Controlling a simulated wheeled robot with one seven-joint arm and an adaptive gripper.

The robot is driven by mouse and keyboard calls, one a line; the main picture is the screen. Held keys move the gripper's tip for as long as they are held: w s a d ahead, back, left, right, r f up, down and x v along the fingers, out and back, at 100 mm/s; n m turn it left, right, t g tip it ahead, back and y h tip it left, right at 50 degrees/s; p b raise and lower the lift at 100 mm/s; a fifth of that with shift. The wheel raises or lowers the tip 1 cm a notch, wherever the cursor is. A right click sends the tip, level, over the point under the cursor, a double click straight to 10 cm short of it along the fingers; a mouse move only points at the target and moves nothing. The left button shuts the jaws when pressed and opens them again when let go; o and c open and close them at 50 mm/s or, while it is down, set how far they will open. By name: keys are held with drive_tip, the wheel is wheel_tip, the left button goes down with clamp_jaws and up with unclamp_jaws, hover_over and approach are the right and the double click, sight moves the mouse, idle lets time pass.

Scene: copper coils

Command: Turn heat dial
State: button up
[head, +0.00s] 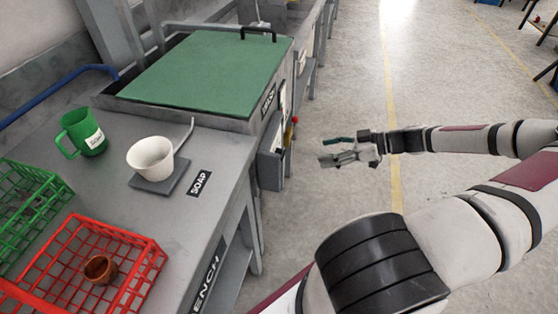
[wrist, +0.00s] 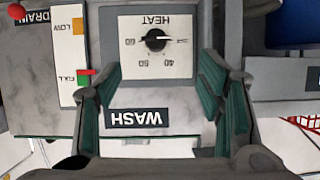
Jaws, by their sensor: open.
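The heat dial (wrist: 156,40) is a small black knob on a white panel (wrist: 130,25) marked HEAT, with temperature numbers around it. Its pale pointer end faces right in the wrist view. The panel is on the side of the grey wash unit, above a black WASH label (wrist: 140,118). My gripper (wrist: 160,78) is open, its green-padded fingers spread to either side below the dial in that view, with nothing between them. In the head view my gripper (head: 328,152) is in the air to the right of the wash unit (head: 272,155), apart from it. The dial is not clear there.
A LOW/FULL gauge (wrist: 70,45) and a red knob (wrist: 16,11) sit left of the panel in the wrist view. The bench holds a green mug (head: 83,132), white bowl (head: 150,158), red crate (head: 145,268) and green crate (head: 45,195). Floor right of the bench is clear.

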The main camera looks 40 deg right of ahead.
drive_tip(key=b+x, duration=0.1)
drive_tip(key=x, duration=1.2)
drive_tip(key=shift+w+b, duration=0.3)
drive_tip(key=shift+w, duration=0.2)
drive_tip(key=shift+f+t, duration=0.1)
drive_tip(key=shift+t, duration=0.2)
drive_tip(key=c, duration=1.2)
